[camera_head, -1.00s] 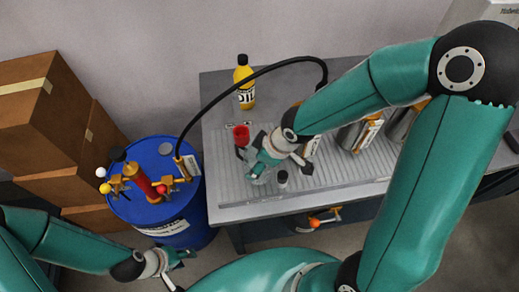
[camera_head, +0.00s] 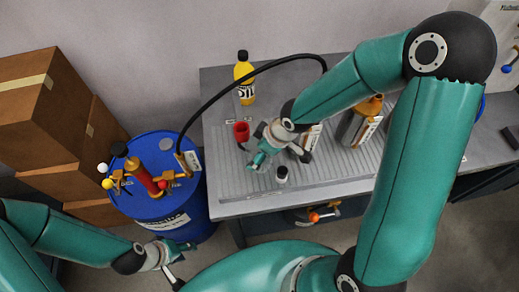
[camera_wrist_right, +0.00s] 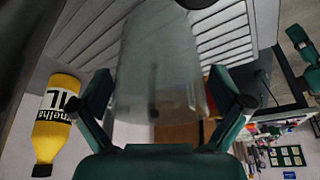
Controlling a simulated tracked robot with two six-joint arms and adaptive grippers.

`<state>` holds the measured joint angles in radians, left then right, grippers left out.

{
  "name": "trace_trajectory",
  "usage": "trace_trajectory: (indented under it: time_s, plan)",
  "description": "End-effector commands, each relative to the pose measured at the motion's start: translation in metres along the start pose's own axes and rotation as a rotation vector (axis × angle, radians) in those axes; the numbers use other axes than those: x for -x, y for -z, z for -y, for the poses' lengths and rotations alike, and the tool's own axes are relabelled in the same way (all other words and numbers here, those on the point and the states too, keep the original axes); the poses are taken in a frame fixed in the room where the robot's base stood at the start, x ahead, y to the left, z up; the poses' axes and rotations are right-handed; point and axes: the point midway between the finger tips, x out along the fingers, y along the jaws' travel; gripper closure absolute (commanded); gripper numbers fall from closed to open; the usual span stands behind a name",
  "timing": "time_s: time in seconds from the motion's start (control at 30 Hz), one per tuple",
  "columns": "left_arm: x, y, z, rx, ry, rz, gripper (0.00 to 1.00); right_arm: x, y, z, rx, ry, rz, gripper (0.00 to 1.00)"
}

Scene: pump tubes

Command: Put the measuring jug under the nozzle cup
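The measuring jug is a clear, see-through vessel (camera_wrist_right: 158,60), filling the middle of the right wrist view between both fingers. My right gripper (camera_wrist_right: 160,100) closes on its sides. In the head view my right gripper (camera_head: 279,158) is over the grooved worktop; the jug is hard to make out there against the grooves. A red cup (camera_head: 241,130), which looks like the nozzle cup, is just left of and behind this gripper. My left gripper (camera_head: 181,264) is open and empty, low in front of the blue drum.
A yellow oil bottle (camera_head: 244,75) stands at the back of the worktop (camera_head: 330,190). A black hose (camera_head: 215,100) arches from the blue drum (camera_head: 150,210).

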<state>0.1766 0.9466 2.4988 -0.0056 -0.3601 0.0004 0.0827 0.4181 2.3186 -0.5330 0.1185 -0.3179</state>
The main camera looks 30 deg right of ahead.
Motion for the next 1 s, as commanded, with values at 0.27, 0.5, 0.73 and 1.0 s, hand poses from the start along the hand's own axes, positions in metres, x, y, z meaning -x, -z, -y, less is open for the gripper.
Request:
trace_trajectory:
  time_s: [0.27,0.5,0.73,1.0]
  plan:
    - [0.004,0.0,-0.001,0.0,0.0,0.0,0.6,0.004,0.001,0.0,-0.001,0.0,0.0,0.0]
    - [0.029,0.0,-0.011,0.0,0.0,0.0,0.6,0.04,0.003,-0.001,-0.005,-0.002,-0.001,0.0]
    - [0.047,0.0,-0.017,0.0,0.0,0.0,0.6,0.086,0.002,-0.001,-0.004,-0.005,-0.003,0.0]
    - [0.045,0.0,-0.016,0.0,0.0,0.0,0.6,0.117,0.001,-0.001,-0.002,-0.003,-0.001,0.0]
